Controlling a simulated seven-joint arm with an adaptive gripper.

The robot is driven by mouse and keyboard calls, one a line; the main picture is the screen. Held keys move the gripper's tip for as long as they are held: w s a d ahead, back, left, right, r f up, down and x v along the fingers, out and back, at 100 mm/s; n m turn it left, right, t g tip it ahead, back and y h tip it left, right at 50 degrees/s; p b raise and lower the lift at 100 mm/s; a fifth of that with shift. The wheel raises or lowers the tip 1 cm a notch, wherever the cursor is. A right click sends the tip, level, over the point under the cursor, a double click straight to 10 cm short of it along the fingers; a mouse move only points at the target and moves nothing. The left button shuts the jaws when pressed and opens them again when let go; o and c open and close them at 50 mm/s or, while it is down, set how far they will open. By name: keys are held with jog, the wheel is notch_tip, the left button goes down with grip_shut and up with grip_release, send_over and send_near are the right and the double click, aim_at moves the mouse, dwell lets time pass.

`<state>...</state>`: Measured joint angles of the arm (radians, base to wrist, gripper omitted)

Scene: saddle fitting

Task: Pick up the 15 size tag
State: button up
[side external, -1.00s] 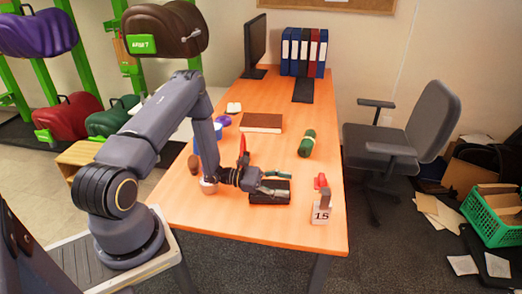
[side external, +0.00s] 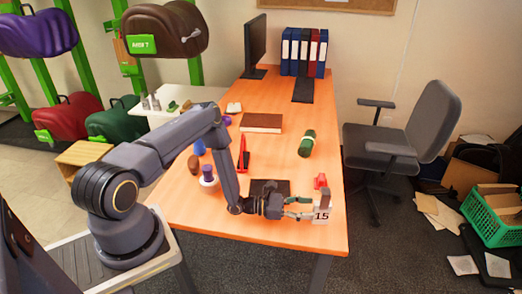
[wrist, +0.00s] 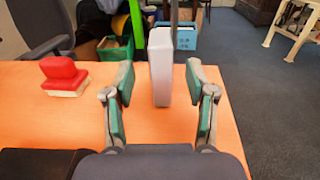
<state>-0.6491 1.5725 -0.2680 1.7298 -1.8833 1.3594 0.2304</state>
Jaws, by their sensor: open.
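The white size tag marked 15 (side external: 321,216) stands upright near the front right edge of the orange table. In the wrist view the tag (wrist: 161,75) shows edge-on as a pale slab, with a green and dark upright part behind it. My gripper (side external: 306,208) is open, low over the table and pointing right at the tag. In the wrist view the green-padded fingers (wrist: 159,88) lie on either side of the tag, with a visible gap on each side. I cannot tell how far the tag reaches between them.
A red object with a pale base (wrist: 64,78) stands left of the tag. A dark flat pad (side external: 268,187) lies behind my gripper. A green roll (side external: 306,144) and a brown book (side external: 262,123) lie further back. The table's right edge is close to the tag.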

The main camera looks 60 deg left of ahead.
aim_at(322, 208)
jog(key=x, duration=0.5)
jog(key=shift+d, duration=0.1)
grip_shut()
dwell(0.3)
